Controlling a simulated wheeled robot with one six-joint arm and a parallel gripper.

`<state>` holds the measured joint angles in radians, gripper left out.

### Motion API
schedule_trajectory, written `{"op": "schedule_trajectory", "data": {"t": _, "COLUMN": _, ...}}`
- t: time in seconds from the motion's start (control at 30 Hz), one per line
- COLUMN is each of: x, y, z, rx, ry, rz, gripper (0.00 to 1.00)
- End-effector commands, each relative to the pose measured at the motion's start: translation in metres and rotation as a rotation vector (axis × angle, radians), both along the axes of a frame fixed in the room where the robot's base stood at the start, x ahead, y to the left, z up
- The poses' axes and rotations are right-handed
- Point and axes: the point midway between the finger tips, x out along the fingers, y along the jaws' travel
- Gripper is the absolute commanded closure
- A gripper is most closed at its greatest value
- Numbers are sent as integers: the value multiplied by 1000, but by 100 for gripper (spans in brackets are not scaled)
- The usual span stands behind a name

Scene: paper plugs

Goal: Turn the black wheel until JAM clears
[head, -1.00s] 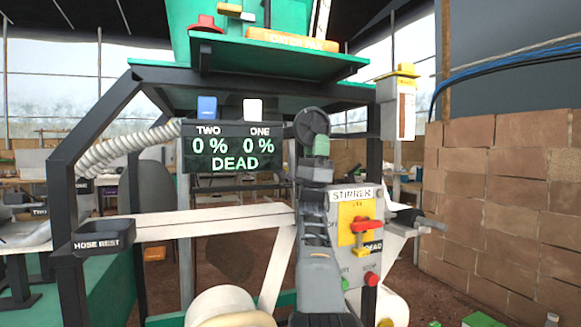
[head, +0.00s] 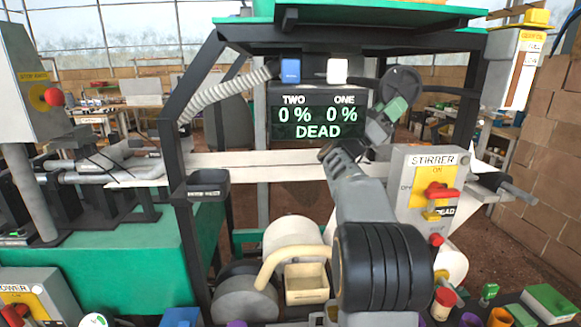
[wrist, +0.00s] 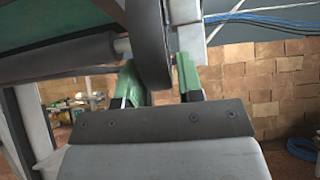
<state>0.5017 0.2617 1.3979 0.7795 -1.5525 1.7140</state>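The black wheel (head: 402,82) stands at the right of the dark display (head: 318,116), under the green shelf. My gripper (head: 388,115) is at the wheel's lower edge in the head view. In the wrist view, the green fingers of my gripper (wrist: 158,80) stand on either side of the wheel's rim (wrist: 153,45). Whether they press on it, I cannot tell. The display reads TWO 0 %, ONE 0 % and DEAD. The word JAM does not show on it. My arm covers part of the area below the wheel.
The STIRRER box (head: 428,190) with a red and yellow switch stands right of my arm. A black hose rest (head: 208,184) is on the left post. A brick wall (head: 552,165) is at the right. Several small coloured items lie at the front right.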

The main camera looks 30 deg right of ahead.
Motion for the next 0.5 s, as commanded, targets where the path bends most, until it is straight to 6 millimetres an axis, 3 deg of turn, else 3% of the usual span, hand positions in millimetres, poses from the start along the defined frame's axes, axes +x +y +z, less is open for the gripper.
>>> {"op": "schedule_trajectory", "data": {"t": 0.5, "x": 31, "y": 72, "z": -80, "rx": 1, "ry": 2, "rz": 5, "gripper": 66}}
